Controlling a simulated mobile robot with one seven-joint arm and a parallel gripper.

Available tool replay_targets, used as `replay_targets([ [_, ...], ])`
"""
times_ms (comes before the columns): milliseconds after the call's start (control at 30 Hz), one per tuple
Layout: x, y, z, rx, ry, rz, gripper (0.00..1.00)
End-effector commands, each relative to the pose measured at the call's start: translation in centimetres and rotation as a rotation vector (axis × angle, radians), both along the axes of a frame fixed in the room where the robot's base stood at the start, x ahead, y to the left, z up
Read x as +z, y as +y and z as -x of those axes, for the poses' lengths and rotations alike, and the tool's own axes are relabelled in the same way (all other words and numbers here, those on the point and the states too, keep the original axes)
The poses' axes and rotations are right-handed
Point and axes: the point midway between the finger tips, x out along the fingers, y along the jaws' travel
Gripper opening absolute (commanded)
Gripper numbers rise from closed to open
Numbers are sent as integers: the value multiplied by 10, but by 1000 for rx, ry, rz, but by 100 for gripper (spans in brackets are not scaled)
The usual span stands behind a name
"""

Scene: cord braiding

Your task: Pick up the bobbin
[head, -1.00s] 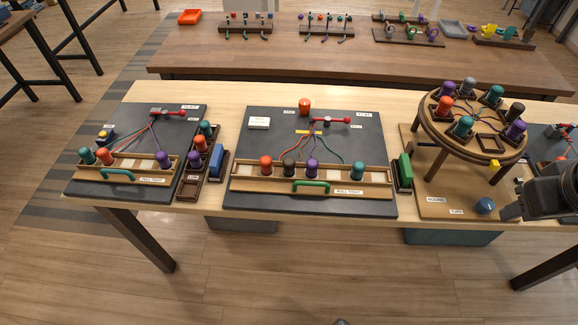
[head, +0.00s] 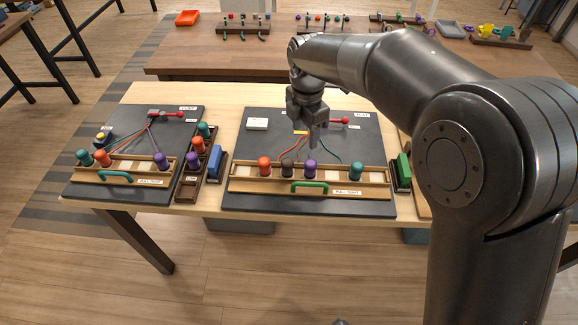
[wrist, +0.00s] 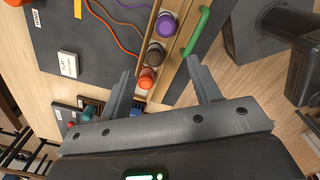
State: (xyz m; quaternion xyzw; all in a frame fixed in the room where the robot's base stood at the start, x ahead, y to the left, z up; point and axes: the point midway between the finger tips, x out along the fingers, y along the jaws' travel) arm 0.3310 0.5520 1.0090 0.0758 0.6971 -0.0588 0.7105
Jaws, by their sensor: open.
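Several bobbins stand upright in the wooden rack (head: 235,184) of the middle board: orange (head: 264,166), dark (head: 287,167), purple (head: 310,168) and teal (head: 355,171). The wrist view shows the purple (wrist: 166,24), dark (wrist: 155,54) and orange (wrist: 147,77) ones from above. My gripper (head: 306,133) is over the middle board, above and behind the rack in the head view. Its fingers (wrist: 160,70) are apart and nothing is held. In the wrist view the orange bobbin appears between the fingers, beyond the tips. The task does not tell which bobbin is meant.
A green handle (head: 310,184) is on the rack's front. A left board (head: 85,186) holds more bobbins, beside a dark tray (head: 187,189) and a blue block (head: 215,163). A green block (head: 403,170) stands to the right. My arm hides the right side of the table.

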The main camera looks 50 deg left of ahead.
Motion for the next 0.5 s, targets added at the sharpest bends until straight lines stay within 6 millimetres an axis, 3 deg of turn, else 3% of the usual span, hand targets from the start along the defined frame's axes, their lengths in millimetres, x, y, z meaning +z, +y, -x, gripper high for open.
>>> replay_targets([
  [100,-19,26,22,129,13,18,57],
  [200,-26,34,30,182,18,24,57],
  [500,-69,36,32,195,20,27,57],
])
